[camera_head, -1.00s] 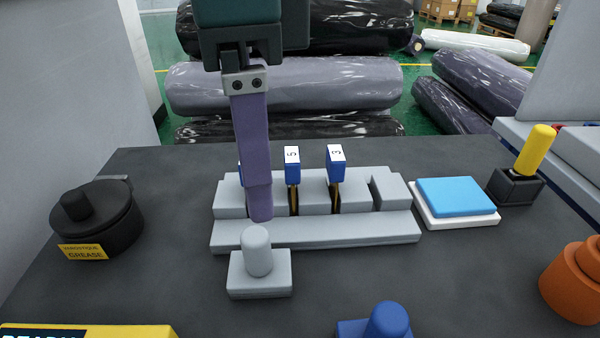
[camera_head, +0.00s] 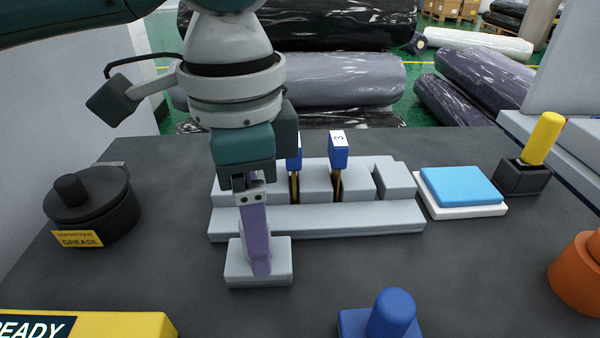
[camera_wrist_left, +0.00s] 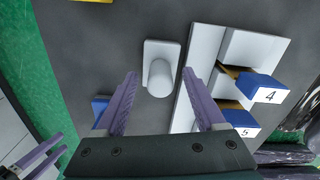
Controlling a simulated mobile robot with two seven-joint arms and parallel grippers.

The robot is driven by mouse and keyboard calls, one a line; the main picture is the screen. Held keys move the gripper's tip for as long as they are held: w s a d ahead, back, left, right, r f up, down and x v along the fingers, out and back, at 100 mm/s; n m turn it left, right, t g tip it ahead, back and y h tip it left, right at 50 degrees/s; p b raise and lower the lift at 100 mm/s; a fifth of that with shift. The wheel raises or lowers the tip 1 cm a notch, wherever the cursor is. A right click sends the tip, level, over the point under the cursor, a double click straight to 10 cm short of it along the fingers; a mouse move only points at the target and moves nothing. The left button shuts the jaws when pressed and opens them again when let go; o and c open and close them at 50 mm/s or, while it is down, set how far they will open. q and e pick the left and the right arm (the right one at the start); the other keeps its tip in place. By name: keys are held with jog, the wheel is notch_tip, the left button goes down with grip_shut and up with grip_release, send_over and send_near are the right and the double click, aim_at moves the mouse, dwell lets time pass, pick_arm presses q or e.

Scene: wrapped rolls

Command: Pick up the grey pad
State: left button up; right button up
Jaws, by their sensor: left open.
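The grey pad is a light grey square block (camera_head: 279,270) with an upright rounded knob, standing on the dark table in front of the slotted grey rack. In the left wrist view its knob (camera_wrist_left: 161,77) is in plain sight. My left gripper (camera_head: 260,271) points down over the pad, and its purple fingers hide the knob in the head view. In the left wrist view the left gripper (camera_wrist_left: 160,77) is open, with one fingertip on each side of the knob and nothing held. Purple fingers of my right gripper (camera_wrist_left: 50,155) show at the lower left corner of that view.
The grey rack (camera_head: 330,218) with blue numbered tags stands just behind the pad. A blue knobbed block (camera_head: 388,318) is front right, a yellow READY box (camera_head: 130,325) front left. A grease pot (camera_head: 95,205) is left; a blue-topped white block (camera_head: 462,190) is right.

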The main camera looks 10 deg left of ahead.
pick_arm(q)
jog(key=shift+c, duration=0.4)
grip_shut()
dwell(0.9)
